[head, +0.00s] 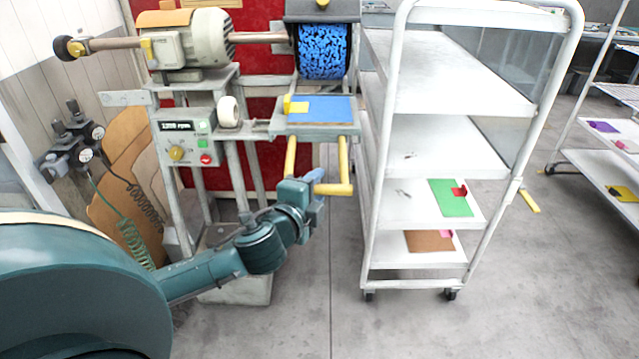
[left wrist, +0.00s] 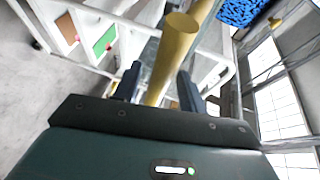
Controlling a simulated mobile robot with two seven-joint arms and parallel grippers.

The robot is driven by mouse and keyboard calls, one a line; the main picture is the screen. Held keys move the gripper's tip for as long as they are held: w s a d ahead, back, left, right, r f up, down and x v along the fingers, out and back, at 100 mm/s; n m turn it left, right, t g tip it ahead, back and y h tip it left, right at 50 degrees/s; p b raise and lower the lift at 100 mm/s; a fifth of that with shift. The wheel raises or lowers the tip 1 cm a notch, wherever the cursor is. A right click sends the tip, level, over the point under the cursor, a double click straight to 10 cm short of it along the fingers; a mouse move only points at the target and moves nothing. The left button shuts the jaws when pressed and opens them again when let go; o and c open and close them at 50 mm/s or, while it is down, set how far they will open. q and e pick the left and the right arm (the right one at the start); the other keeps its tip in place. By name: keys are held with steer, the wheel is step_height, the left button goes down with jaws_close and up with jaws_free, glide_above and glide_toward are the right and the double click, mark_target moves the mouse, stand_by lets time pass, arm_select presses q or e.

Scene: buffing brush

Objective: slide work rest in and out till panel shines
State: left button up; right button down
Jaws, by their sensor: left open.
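The work rest (head: 312,131) is a grey plate under the blue brush, with a blue panel (head: 325,109) and a yellow block (head: 297,106) on it. Its yellow handle (head: 344,165) hangs at the front as a U-shaped bar. My left gripper (head: 316,183) is at the left part of the handle's lower bar and hides some of it. In the left wrist view the yellow handle (left wrist: 172,55) runs between the two parted fingers (left wrist: 159,74); I cannot tell whether either touches it. The blue buffing brush (head: 323,52) is above the panel. My right gripper is out of view.
A white shelf cart (head: 432,146) stands close on the right with coloured panels on its lower shelves. A control box (head: 187,140) with a display, knob and buttons is left of the rest. Hoses and brown sheets (head: 122,215) are at the left. The floor in front is clear.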

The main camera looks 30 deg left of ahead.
arm_select(q)
steer(key=shift+x, duration=1.05)
jaws_close()
